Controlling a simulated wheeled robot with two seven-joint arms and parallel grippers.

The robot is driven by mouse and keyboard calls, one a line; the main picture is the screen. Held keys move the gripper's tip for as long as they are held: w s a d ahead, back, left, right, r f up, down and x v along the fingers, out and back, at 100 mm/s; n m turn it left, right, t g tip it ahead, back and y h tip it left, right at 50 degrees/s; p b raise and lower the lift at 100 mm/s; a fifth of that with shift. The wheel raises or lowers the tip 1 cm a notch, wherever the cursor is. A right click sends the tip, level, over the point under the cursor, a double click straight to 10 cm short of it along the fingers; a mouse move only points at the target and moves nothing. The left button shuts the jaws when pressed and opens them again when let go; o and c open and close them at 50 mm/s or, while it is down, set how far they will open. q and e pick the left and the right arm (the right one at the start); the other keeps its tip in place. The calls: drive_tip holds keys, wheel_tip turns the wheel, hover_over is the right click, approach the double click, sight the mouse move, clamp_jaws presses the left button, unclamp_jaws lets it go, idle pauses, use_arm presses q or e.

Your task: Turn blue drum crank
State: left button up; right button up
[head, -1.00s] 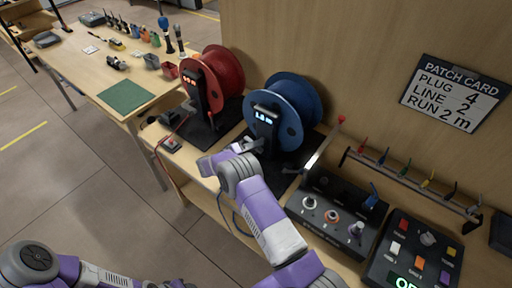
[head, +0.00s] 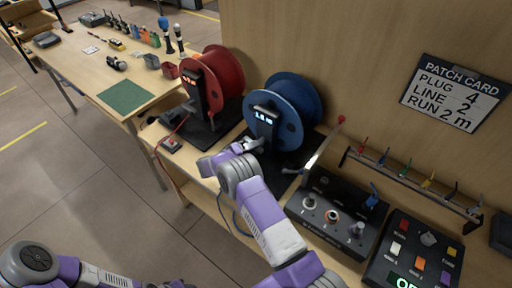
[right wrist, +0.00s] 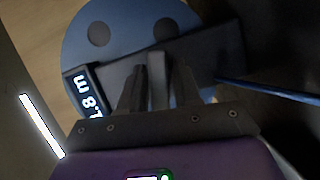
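The blue drum (head: 294,108) stands upright on its dark base against the wooden wall. A black post with a lit display (head: 265,117) is in front of it; in the right wrist view the display (right wrist: 87,91) reads 1.8 m. My right gripper (head: 246,147) is at the crank, low in front of the drum. In the right wrist view, the grey crank handle (right wrist: 157,80) stands between the two dark fingers of my right gripper (right wrist: 160,85), which look closed on it. The crank arm is mostly hidden. My left arm shows at lower left; its gripper is out of view.
The red drum (head: 222,72) stands just left of the blue one. Right of the crank are a lever with a red tip (head: 341,119), a knob panel (head: 332,215) and a button box (head: 412,250). A patch card (head: 455,92) hangs on the wall.

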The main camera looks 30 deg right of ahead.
drive_tip(key=shift+o, duration=0.7)
drive_tip(key=a, duration=0.7)
drive_tip(key=shift+a+r, duration=0.2)
drive_tip(key=shift+a, duration=0.1)
